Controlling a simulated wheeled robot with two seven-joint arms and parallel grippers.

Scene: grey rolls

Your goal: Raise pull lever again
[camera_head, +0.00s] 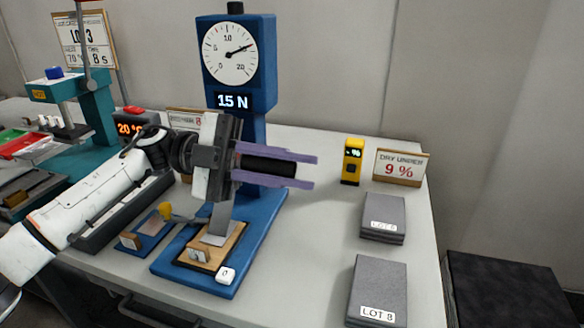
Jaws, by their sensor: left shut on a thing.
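The blue pull tester (239,60) stands on the table with a round dial and a display reading 15 N. My left gripper (312,172) comes in from the left in front of its column. Its two purple fingers lie above and below a black cylindrical grip (268,166), which looks like the pull lever's handle, and are shut on it. The rest of the lever is hidden behind the gripper. Below, a grey strip stands in a wooden-edged holder (208,246) on the blue base (262,232). My right gripper is not in view.
A white button block marked 0 (226,275) sits on the base's front. To the right are a yellow meter (352,161), a "DRY UNDER 9 %" sign (400,166) and grey lot blocks (378,285). A teal press (95,115) stands at the left. The table between tester and blocks is clear.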

